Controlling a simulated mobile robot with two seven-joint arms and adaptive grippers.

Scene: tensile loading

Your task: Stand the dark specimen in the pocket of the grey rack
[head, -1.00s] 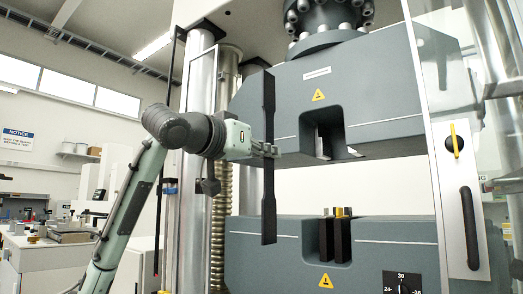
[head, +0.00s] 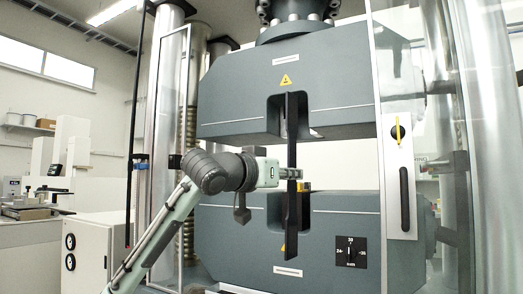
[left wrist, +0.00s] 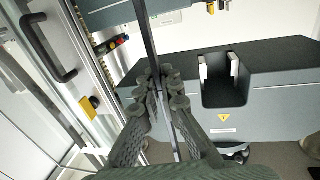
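The dark specimen (head: 291,128) is a long, flat, upright bar with wider ends. My left gripper (head: 290,174) is shut on it near its middle and holds it up in front of the testing machine. In the left wrist view the fingers (left wrist: 160,92) close around the specimen (left wrist: 148,38), which runs up out of the picture. In the head view the specimen overlaps the slots of the upper and lower machine heads; I cannot tell the gap in depth. I see no grey rack or pocket in these frames. My right gripper is not in view.
The upper crosshead (head: 235,95) and lower head (head: 235,235) of the machine have slots with jaws. A clear door with a dark handle (head: 405,198) stands at the right. A control dial (head: 350,252) is on the lower head. A white cabinet (head: 98,255) stands at the left.

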